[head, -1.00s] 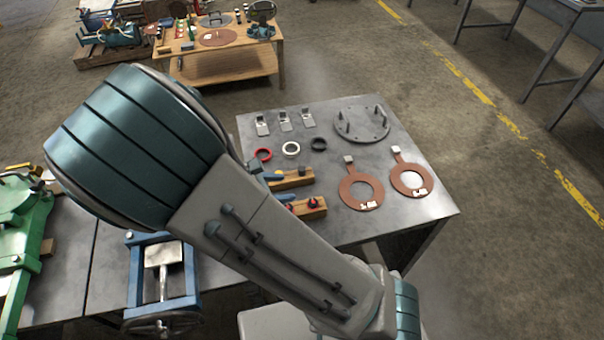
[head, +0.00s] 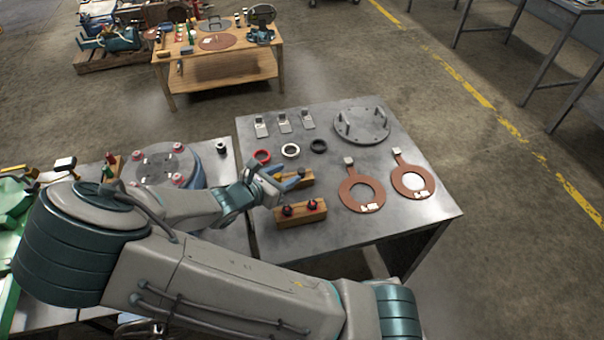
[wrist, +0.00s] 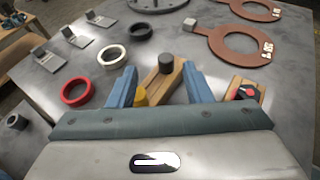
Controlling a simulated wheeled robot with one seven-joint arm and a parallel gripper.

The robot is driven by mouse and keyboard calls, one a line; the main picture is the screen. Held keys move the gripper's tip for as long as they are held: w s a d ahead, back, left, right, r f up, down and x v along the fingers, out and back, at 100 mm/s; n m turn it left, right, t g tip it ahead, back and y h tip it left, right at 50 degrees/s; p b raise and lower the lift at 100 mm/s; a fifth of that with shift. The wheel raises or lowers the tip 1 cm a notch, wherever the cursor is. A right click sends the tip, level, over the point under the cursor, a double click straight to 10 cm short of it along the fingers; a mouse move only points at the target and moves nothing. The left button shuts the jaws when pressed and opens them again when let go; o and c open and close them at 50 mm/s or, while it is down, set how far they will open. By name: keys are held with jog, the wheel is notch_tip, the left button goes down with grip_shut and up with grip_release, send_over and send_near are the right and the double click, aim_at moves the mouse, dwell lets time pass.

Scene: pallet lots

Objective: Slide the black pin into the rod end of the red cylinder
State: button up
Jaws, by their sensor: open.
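A short dark pin (wrist: 166,61) stands upright on a wooden block (wrist: 157,86) in the wrist view; it may be the black pin. It also shows in the head view (head: 302,172), just beyond my gripper (head: 286,179). In the wrist view my gripper (wrist: 159,70) is open, with one blue finger on each side of the block. The pin shows between the fingers, a little past their tips. I cannot tell whether anything touches. A yellow piece (wrist: 140,96) lies near the left finger. I cannot make out the red cylinder or its rod end.
A second wooden block (head: 300,213) with red-and-black knobs stands close to my gripper. Red (head: 262,156), white (head: 291,150) and black (head: 318,145) rings lie behind. Brown ring plates (head: 362,193) lie to the right. A grey disc with posts (head: 361,126) is at the back.

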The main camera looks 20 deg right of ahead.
aim_at(301, 170)
jog(key=x, duration=0.5)
jog(key=shift+s+d+f+b, duration=0.15)
jog(key=shift+s+b, duration=0.2)
jog(key=shift+b, duration=0.05)
grip_shut()
